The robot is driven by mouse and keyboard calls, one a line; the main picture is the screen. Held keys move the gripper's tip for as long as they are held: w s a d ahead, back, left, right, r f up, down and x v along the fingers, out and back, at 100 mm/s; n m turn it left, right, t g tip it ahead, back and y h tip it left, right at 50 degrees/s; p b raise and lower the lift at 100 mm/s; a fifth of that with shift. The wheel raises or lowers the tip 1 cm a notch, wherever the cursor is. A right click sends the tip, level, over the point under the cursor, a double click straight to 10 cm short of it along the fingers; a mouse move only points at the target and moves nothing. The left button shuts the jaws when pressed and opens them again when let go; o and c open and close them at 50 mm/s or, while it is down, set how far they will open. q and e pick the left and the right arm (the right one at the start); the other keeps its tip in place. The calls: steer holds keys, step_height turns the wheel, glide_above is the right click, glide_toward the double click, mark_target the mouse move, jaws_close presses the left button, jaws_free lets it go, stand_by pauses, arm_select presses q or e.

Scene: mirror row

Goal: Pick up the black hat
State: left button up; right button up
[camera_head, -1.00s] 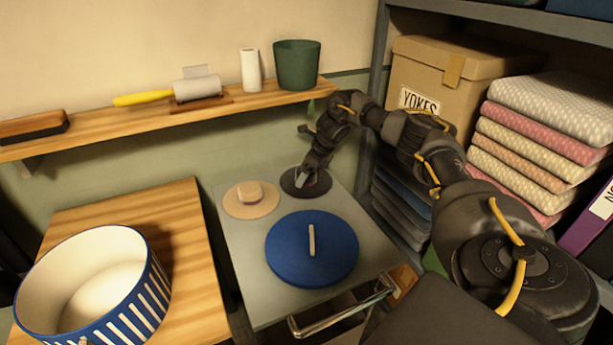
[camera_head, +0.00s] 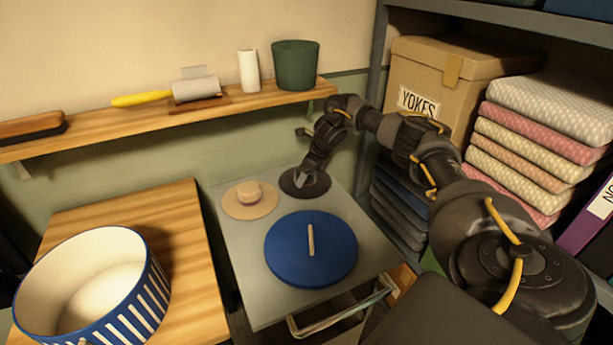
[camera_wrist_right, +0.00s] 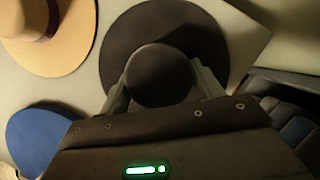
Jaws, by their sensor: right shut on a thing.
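The black hat (camera_head: 318,190) lies brim down at the back right of the grey cabinet top, partly covered by my right gripper (camera_head: 300,181) in the head view. In the right wrist view the hat's wide brim (camera_wrist_right: 125,45) and round crown show. The fingers of my right gripper (camera_wrist_right: 160,88) are on both sides of the crown, shut on it. I cannot see a clear gap between the hat and the top. My left gripper is not in view.
A tan hat (camera_head: 250,199) lies just left of the black hat, and a blue round lid (camera_head: 312,262) with a pale handle lies in front. A shelf (camera_head: 120,127) runs along the wall behind. Stacked folded cloths (camera_head: 545,130) and a box (camera_head: 440,75) stand right of my arm.

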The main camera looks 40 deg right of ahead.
steer(key=shift+r, duration=0.45)
step_height(320, 180, up, 3)
steer(key=shift+s+a+f+b, duration=0.1)
steer(key=shift+s+a+b, duration=0.05)
steer(key=shift+b, duration=0.35)
arm_select(q)
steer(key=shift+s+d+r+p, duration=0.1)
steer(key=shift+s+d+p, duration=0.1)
steer(key=shift+p, duration=0.45)
arm_select(e)
steer(key=s+a+r, duration=0.8)
steer(key=s+r, duration=0.1)
steer(key=s, duration=0.2)
steer(key=shift+r, duration=0.15)
